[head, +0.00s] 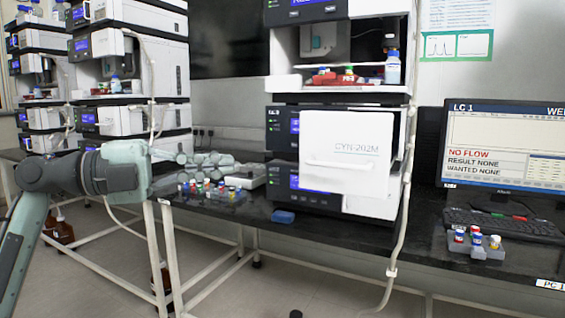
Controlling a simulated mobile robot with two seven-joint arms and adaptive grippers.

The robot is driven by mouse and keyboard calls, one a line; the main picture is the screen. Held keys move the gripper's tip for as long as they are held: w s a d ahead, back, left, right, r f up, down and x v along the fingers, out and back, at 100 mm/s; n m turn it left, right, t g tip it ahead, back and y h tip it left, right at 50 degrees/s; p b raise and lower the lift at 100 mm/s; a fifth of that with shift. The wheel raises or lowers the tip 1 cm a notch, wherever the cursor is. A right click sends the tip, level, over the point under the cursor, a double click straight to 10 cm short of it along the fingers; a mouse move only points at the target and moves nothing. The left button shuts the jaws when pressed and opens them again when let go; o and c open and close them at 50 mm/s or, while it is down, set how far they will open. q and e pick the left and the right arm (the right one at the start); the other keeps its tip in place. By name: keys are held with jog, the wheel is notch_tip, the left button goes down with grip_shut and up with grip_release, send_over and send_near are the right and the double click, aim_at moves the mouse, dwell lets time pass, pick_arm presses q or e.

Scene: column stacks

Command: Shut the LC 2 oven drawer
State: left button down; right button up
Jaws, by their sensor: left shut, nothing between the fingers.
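A white drawer front (340,153) marked CYN-202M, with a bar handle across it, stands out from the middle of the near instrument stack; its open side shows at the right edge. My left gripper (226,162) is shut and empty. It reaches in from the left over the bench, to the left of the drawer front and apart from it. My right gripper is not in view.
Trays of vials (208,190) lie on the bench below my left gripper. A small blue block (283,217) lies by the stack. A pale tube (404,205) hangs along the stack's right side. A monitor (503,147) reading LC 1 and a vial rack (475,245) stand at right.

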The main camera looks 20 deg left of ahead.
aim_at(308, 156)
pick_arm(q)
jog(key=p+x, duration=0.1)
jog(key=x, duration=0.2)
jog(key=w+a+p+x, duration=0.1)
jog(key=p+x, duration=0.1)
jog(key=x, duration=0.2)
jog(key=p+x, duration=0.1)
jog(key=x, duration=0.3)
jog(key=shift+w+a, duration=0.15)
jog(key=shift+w, duration=0.35)
jog(key=shift+w+f, duration=0.1)
jog(key=shift+w, duration=0.4)
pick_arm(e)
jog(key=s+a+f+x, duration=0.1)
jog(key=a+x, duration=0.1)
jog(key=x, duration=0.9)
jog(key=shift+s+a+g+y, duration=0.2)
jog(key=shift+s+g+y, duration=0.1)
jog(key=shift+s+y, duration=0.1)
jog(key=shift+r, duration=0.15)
